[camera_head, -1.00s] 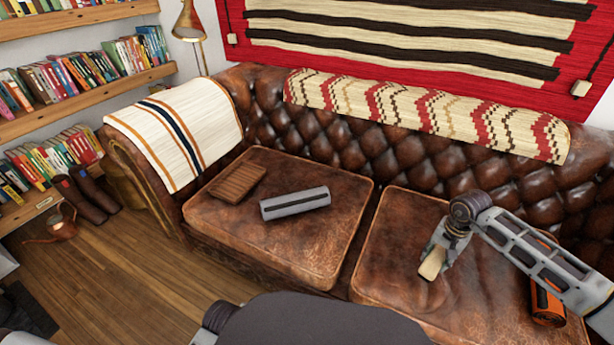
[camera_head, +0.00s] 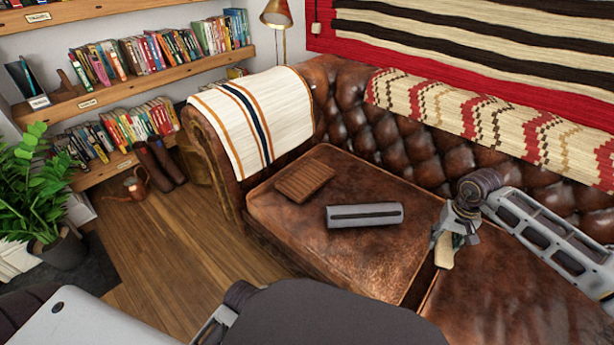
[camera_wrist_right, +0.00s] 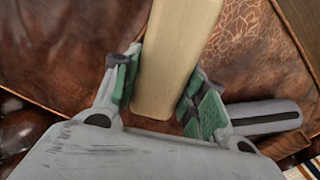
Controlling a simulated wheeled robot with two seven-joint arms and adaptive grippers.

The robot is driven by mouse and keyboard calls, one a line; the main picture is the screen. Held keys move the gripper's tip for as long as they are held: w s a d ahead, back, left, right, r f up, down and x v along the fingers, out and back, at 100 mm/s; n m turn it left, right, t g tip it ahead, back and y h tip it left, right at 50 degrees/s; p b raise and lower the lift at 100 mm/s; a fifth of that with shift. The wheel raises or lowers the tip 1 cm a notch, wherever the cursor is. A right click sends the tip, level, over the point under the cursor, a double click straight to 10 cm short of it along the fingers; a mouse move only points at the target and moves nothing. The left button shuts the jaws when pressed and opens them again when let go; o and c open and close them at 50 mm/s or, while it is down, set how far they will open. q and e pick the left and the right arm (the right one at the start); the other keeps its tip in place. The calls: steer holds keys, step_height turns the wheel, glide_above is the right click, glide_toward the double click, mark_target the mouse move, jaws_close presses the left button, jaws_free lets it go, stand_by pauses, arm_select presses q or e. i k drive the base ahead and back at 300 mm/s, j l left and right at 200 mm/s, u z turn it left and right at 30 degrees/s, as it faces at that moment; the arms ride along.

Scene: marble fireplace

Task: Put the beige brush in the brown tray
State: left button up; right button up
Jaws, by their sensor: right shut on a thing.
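The beige brush (camera_head: 444,252) is held in my right gripper (camera_head: 450,238), above the gap between the two sofa cushions. In the right wrist view the brush (camera_wrist_right: 178,60) runs up from between the green-padded fingers of the gripper (camera_wrist_right: 165,98). The brown tray (camera_head: 305,181) is a flat, ribbed wooden piece lying on the left cushion, to the left of my right gripper and apart from it. My left gripper is not clearly seen; only parts of my own body show at the bottom of the head view.
A grey box-like object (camera_head: 365,215) with a dark slot lies on the left cushion (camera_head: 340,262), between the tray and my right gripper. The tufted backrest (camera_head: 400,140) rises behind. A striped blanket (camera_head: 255,120) covers the left armrest.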

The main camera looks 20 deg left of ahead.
mark_target(301, 184)
steer(key=i+j+u, duration=0.4)
steer(key=j, duration=0.2)
steer(key=i+j+u, duration=0.45)
steer(key=i+j, duration=0.05)
steer(key=i, duration=0.1)
